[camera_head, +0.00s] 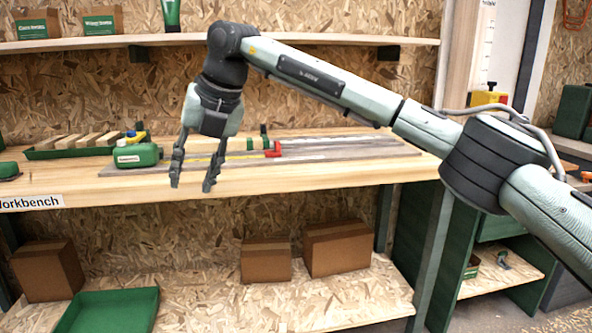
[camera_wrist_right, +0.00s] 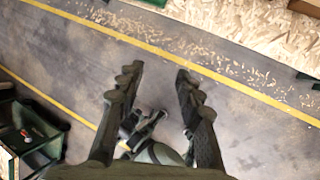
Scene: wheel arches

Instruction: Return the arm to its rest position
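My right arm (camera_head: 340,88) reaches in from the right across the front of the workbench (camera_head: 330,178). Its right gripper (camera_head: 191,184) hangs pointing down in front of the bench's front edge, at the left of the head view. The two fingers are apart with nothing between them. In the right wrist view the same gripper (camera_wrist_right: 158,72) shows its fingers spread over bare floor. My left gripper is not in view.
On the bench lie a green bottle-like item (camera_head: 137,155), a wooden-slat tray (camera_head: 72,150) and a red-ended clamp or ruler (camera_head: 272,149). Cardboard boxes (camera_head: 337,247) and a green tray (camera_head: 108,312) are on the lower shelf. Grey floor (camera_wrist_right: 75,65) with yellow lines lies below the gripper.

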